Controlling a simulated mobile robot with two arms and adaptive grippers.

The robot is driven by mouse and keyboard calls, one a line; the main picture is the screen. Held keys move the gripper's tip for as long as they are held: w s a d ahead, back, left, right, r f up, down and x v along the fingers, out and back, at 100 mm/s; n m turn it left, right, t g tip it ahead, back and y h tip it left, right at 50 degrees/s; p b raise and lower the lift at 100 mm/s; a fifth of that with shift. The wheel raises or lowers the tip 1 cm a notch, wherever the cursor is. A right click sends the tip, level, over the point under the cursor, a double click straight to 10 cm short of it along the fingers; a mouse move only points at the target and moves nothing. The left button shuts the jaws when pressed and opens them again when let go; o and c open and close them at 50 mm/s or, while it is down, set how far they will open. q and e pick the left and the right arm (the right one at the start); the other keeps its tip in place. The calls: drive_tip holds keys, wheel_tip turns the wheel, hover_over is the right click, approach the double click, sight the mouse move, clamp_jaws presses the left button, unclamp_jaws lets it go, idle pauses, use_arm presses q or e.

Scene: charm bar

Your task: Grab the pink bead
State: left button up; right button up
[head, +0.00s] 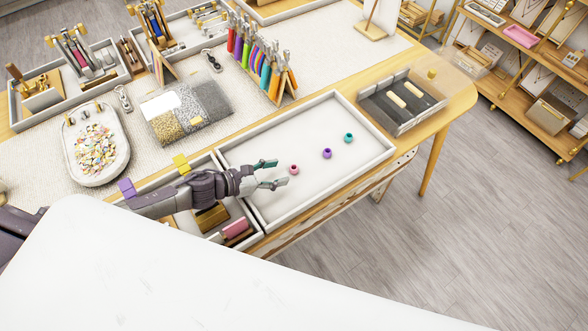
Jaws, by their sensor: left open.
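The pink bead (294,169) lies in a white shallow tray (375,159) on the table, at the tray's left part. A purple bead (327,153) and a teal bead (348,138) lie farther right in the same tray, in a slanting row with it. My left gripper (277,173) reaches in from the left over the tray. Its teal-tipped fingers are open and empty, and they point right at the pink bead, just short of it. I cannot tell how high the fingers are above the tray floor. My right gripper is not in view.
A tray with pink and gold blocks (235,229) sits under my left arm. A grey box (402,100) stands at right.

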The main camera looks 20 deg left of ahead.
sight(291, 170)
use_arm(q)
drive_tip(key=b+x, duration=0.1)
drive_tip(key=x, duration=0.4)
drive_tip(key=shift+w+d, duration=0.15)
drive_tip(key=shift+c, duration=0.5)
drive_tip(key=c, duration=0.8)
